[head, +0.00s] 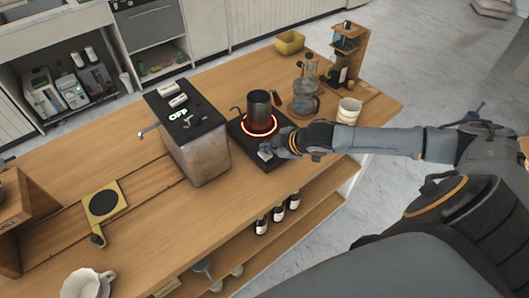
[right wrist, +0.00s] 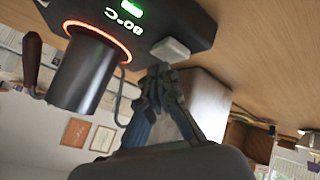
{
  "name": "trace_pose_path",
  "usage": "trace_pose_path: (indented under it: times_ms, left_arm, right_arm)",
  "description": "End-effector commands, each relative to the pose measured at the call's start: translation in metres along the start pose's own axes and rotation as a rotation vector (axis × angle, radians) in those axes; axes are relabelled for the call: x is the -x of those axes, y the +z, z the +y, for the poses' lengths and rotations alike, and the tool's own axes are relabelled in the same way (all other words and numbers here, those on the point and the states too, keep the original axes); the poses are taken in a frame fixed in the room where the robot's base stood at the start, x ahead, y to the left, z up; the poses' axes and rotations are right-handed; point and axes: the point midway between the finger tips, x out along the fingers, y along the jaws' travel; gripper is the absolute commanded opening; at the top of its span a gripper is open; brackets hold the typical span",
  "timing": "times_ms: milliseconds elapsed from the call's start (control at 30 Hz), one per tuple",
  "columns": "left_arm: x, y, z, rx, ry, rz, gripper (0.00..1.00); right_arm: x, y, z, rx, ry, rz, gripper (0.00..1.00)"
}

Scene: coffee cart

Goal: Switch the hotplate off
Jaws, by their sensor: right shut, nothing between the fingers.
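The black hotplate (head: 239,134) sits on the wooden counter with its ring glowing red. A dark metal pot (head: 259,106) stands on the ring. In the right wrist view the hotplate (right wrist: 190,22) shows a lit green indicator and "80°C". A pale rectangular button (right wrist: 172,50) is on its edge. My right gripper (head: 268,151) is at the hotplate's near edge, by the button. In the right wrist view its closed, empty fingertips (right wrist: 158,72) are right beside the button; I cannot tell whether they touch it. My left gripper is not in view.
A metal box (head: 203,155) with "OFF" lit on its dark top stands left of the hotplate. A glass carafe (head: 305,103) and stacked cups (head: 348,111) stand to the right. The front counter middle is clear.

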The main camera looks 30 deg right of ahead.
Motion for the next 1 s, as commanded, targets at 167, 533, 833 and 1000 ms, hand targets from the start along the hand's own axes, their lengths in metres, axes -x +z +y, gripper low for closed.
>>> trace_pose_path:
  times_ms: [167,533,833,1000]
  left_arm:
    - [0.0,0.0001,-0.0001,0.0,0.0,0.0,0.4]
    - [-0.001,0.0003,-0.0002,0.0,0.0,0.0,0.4]
    - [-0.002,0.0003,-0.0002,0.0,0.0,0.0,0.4]
    - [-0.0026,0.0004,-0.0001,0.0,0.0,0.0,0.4]
  right_arm:
    - [0.0,0.0,0.0,0.0,0.0,0.0,0.0]
    - [-0.0022,0.0017,-0.0016,0.0,0.0,0.0,0.0]
    - [-0.0047,0.0035,-0.0035,0.0,0.0,0.0,0.0]
    - [-0.0061,0.0045,-0.0046,0.0,0.0,0.0,0.0]
